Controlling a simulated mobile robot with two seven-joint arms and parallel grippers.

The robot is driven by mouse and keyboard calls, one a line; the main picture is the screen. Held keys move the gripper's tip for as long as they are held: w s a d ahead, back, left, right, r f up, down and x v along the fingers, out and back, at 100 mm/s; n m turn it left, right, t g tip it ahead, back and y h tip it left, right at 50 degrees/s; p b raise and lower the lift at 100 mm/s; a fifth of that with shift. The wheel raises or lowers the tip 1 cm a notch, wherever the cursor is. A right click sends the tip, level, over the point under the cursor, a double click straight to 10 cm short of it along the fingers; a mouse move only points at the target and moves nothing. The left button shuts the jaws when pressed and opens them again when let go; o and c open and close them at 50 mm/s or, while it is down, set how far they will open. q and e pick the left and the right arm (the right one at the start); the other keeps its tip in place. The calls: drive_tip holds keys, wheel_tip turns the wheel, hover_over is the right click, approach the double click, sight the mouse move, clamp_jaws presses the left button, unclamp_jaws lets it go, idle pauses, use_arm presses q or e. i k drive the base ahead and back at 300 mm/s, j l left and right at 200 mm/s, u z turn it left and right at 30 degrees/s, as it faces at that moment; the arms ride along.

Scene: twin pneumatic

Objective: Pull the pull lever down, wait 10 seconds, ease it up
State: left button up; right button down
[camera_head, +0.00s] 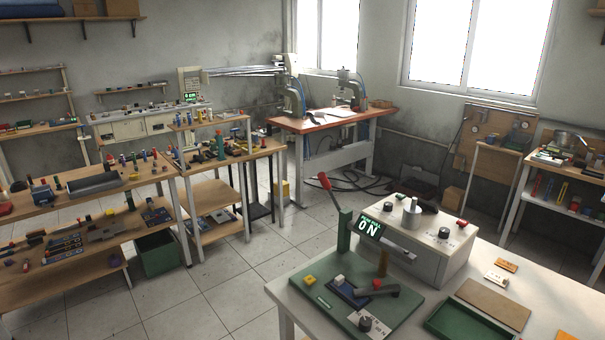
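A lever with a red grip (325,181) rises at a tilt from a green upright post (344,230) on a green base plate (337,310) on the white table. It looks like the pull lever, though no readable label confirms this. Its grip points up and to the left. Neither of my grippers is in view, and nothing is seen touching the lever.
A grey control box (425,240) with knobs stands behind the lever. A green tray (465,325) and a brown board (492,303) lie to the right. Wooden shelves (95,190) full of parts stand at the left. Tiled floor (225,285) lies open between them.

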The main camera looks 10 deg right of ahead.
sight(323, 176)
drive_tip(key=i+j+z, duration=0.1)
drive_tip(key=i+j, duration=0.25)
drive_tip(key=j, duration=0.15)
drive_tip(key=i+j+z, duration=0.1)
drive_tip(key=i+j, duration=0.25)
drive_tip(key=j, duration=0.15)
